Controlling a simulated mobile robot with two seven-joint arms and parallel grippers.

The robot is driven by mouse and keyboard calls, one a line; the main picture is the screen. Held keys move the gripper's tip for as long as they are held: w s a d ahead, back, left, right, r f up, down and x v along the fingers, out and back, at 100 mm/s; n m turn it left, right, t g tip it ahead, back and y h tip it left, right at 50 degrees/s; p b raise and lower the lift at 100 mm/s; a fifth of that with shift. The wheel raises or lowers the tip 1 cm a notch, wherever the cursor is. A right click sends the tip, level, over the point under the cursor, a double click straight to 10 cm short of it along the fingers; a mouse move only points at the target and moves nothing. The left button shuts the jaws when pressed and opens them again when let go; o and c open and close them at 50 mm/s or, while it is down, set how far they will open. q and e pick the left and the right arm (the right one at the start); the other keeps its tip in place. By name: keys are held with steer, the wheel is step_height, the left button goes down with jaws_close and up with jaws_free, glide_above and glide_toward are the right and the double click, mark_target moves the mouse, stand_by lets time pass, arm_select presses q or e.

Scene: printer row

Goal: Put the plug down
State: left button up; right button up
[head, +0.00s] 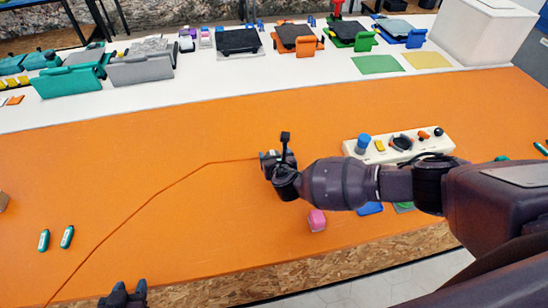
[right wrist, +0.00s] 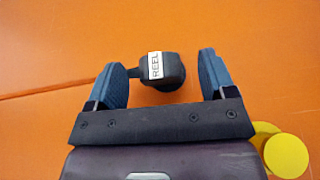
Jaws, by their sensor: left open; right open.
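The plug (right wrist: 165,70) is black with a white label reading REEL, in the right wrist view. It sits between the two blue fingers of my right gripper (right wrist: 158,64), with gaps on both sides. It appears to rest on the orange table, though its underside is hidden. In the head view my right gripper (head: 276,157) is low over the table's middle, open, and largely hides the plug. A thin orange cord (head: 150,190) runs from there to the left and down to the front edge. My left gripper (head: 124,296) is open and empty at the bottom edge.
A white panel (head: 440,146) with coloured parts lies right of my right gripper. A pink block (head: 317,220) and a blue piece (head: 370,209) lie near the front. Two teal markers (head: 67,237) lie at left. Printers line the white shelf (head: 190,85) behind.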

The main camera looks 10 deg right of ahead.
steer(key=shift+x, duration=1)
steer(key=c, duration=1.1)
